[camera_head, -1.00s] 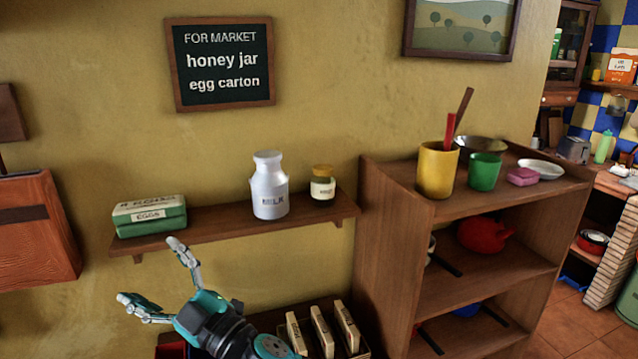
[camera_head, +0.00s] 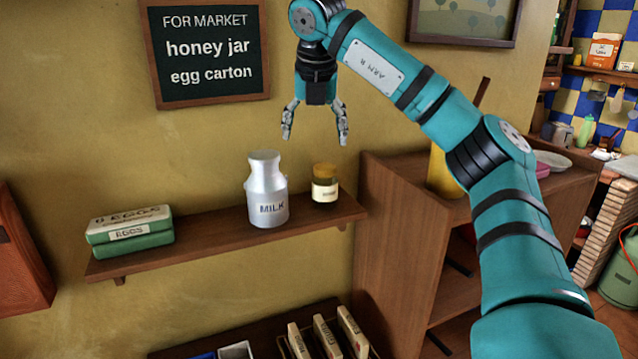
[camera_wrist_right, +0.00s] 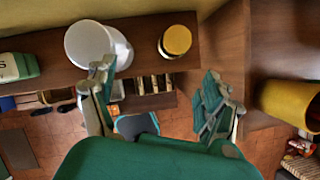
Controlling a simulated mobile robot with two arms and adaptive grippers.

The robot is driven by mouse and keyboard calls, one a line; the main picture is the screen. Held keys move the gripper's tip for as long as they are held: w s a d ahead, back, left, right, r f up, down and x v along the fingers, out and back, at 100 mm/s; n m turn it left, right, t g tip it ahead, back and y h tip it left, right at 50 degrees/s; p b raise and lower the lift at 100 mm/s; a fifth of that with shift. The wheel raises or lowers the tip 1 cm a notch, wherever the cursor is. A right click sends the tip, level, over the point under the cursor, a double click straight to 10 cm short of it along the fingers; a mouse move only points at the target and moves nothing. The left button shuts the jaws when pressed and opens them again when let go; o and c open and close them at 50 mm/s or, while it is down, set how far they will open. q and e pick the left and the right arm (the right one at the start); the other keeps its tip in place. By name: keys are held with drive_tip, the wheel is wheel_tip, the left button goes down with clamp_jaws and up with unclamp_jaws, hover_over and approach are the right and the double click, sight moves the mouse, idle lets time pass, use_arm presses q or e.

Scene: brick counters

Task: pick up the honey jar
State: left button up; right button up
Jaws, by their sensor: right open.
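The honey jar (camera_head: 325,184), small with a yellow-brown lid and a pale label, stands upright at the right end of the wall shelf (camera_head: 210,244). Its lid also shows in the right wrist view (camera_wrist_right: 177,40). My right gripper (camera_head: 315,138) points down above the shelf, open and empty, with the jar below it. In the right wrist view its fingers (camera_wrist_right: 165,98) are spread, and the jar's lid shows beyond them in the gap. My left gripper is not in view.
A metal milk can (camera_head: 267,192) stands close to the left of the jar. A green egg carton (camera_head: 130,232) is at the shelf's left end. A wooden shelf unit (camera_head: 400,230) with a yellow cup (camera_head: 440,175) stands to the right. A sign (camera_head: 207,50) hangs above.

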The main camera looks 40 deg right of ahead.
drive_tip(key=d, duration=0.2)
drive_tip(key=b, duration=0.1)
hover_over(325, 169)
drive_tip(key=s+a, duration=0.2)
wheel_tip(325, 169, down, 4)
drive_tip(key=shift+m+h, duration=0.3)
drive_tip(key=shift+m, duration=0.1)
drive_tip(key=p+x, duration=0.1)
drive_tip(key=x, duration=0.5)
drive_tip(key=shift+f+p, duration=0.25)
drive_tip(key=shift+p, duration=0.1)
drive_tip(key=p+x, duration=0.1)
drive_tip(key=x, duration=0.1)
drive_tip(key=p+x, duration=0.2)
drive_tip(key=shift+s+f, duration=0.1)
drive_tip(key=shift+f, duration=0.35)
drive_tip(key=shift+d+f, duration=0.15)
drive_tip(key=shift+f, duration=0.2)
drive_tip(key=c, duration=0.3)
drive_tip(key=shift+r, duration=0.1)
drive_tip(key=c, duration=1.1)
